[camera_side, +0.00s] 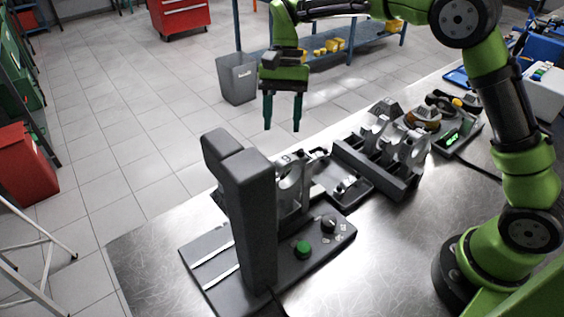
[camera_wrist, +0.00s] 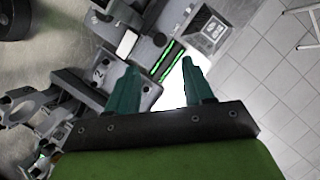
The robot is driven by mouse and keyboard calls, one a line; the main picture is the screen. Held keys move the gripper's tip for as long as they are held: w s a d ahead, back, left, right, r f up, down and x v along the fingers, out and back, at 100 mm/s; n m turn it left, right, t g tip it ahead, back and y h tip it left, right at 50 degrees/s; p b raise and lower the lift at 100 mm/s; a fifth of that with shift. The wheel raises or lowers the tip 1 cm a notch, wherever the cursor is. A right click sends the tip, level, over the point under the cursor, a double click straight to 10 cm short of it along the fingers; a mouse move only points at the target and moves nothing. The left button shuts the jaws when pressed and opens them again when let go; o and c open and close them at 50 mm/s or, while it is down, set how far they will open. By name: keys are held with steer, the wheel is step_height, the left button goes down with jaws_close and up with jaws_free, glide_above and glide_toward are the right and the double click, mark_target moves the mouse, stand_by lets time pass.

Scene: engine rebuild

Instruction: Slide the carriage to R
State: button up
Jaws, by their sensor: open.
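A grey machine stands on the metal bench, with a tall dark upright block (camera_side: 247,215) on a flat base (camera_side: 318,258). Pale rails (camera_side: 212,268) run along the base to the left of the upright. I cannot tell for sure which part is the carriage, and no R mark is legible. A green button (camera_side: 303,249) and a dark knob (camera_side: 329,224) sit on the base. My gripper (camera_side: 282,128) is open and empty, pointing down above and behind the machine. In the wrist view its teal fingers (camera_wrist: 160,68) are apart, above a green-edged slot (camera_wrist: 168,62).
A dark rack (camera_side: 375,175) with metal engine parts stands right of the machine, beside a small tray (camera_side: 340,185). A device with a green display (camera_side: 452,138) is farther back. Bare bench (camera_side: 385,255) lies at the front right.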

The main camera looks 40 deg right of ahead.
steer(key=x, duration=1.1)
jaws_close()
